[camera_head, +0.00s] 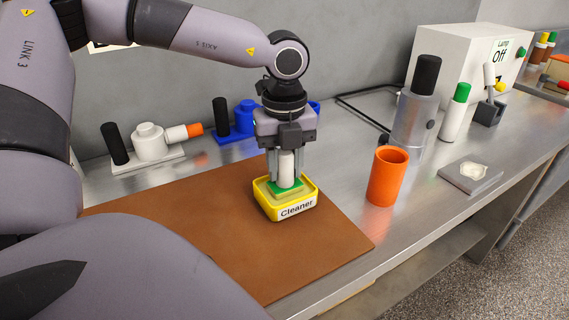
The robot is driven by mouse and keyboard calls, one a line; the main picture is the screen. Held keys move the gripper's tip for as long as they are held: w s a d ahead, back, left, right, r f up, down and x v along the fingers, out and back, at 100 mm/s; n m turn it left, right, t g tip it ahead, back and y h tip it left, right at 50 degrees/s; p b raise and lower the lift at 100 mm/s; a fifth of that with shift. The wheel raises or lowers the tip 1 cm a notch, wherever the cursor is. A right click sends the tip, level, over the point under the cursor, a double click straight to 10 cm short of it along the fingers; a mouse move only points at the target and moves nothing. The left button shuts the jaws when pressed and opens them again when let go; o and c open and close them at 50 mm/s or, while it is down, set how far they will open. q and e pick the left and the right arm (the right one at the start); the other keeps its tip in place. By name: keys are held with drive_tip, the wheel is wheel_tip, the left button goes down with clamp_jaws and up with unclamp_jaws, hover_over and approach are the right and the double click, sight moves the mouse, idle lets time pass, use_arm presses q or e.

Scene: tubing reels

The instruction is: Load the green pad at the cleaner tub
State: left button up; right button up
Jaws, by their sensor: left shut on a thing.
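My left gripper (287,165) points straight down over the yellow cleaner tub (298,208), which has a white "Cleaner" label on its front. It is shut on the white upright handle of the green pad (286,188). The pad sits within the tub's rim, at or just above the pale yellow contents. I cannot tell whether the pad touches them. The tub stands on a brown mat (200,240). My right gripper is not in view.
An orange cup (387,176) stands right of the tub, with a grey cylinder (412,117) with a black top behind it. A green-capped white bottle (455,113) and grey slab (470,176) are farther right. White (150,145) and blue (243,117) fixtures stand at the back left.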

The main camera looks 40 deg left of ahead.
use_arm(q)
drive_tip(key=shift+s+f+b, duration=0.1)
drive_tip(key=shift+f+b, duration=0.1)
drive_tip(key=shift+b, duration=0.2)
idle(1.4)
drive_tip(key=shift+r, duration=0.1)
drive_tip(key=shift+r+p, duration=1.6)
drive_tip(key=shift+r, duration=1.95)
drive_tip(key=shift+f, duration=0.1)
